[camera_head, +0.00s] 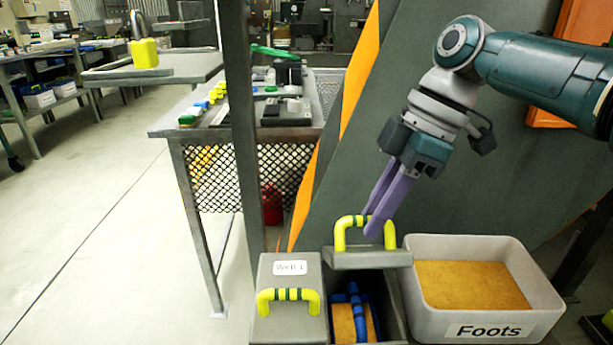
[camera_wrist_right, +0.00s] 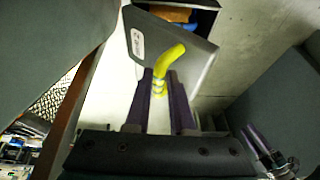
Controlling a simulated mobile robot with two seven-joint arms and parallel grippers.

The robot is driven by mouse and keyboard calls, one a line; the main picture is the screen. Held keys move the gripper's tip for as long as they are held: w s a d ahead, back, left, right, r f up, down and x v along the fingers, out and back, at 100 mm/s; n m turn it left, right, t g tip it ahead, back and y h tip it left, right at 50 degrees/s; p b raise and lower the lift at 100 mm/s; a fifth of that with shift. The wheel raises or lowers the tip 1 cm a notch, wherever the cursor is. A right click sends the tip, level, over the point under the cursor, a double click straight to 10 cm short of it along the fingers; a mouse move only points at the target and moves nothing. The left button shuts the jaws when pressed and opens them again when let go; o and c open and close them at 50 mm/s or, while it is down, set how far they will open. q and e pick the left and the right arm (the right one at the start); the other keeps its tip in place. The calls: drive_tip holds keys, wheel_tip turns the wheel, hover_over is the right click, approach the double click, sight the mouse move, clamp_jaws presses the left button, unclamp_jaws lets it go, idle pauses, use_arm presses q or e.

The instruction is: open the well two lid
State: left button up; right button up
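The well two lid (camera_head: 368,258) is a grey plate with a yellow-green handle (camera_head: 341,234) banded dark. It is away from the front of its well (camera_head: 393,300), whose inside shows in the head view. A blue part (camera_head: 358,312) stands there on an orange-brown surface. My right gripper (camera_head: 378,222) has purple fingers at the handle from above. In the right wrist view the handle (camera_wrist_right: 169,62) runs between the fingertips (camera_wrist_right: 160,85), and the gripper looks shut on it. The lid (camera_wrist_right: 187,50) also shows there, with a small white label.
The Well 1 lid (camera_head: 289,325), with its own yellow handle, is closed on the left. A grey bin labelled Foots (camera_head: 548,290) stands on the right. A dark post (camera_head: 243,120) and a mesh-sided table (camera_head: 175,128) are behind. Floor at left is clear.

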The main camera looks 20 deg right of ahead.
drive_tip(key=o, duration=0.4)
drive_tip(key=shift+a+r, duration=0.1)
drive_tip(key=shift+r, duration=0.05)
drive_tip(key=shift+c, duration=0.2)
drive_tip(key=p+v, duration=0.3)
drive_tip(key=v, duration=0.7)
drive_tip(key=shift+c, duration=0.2)
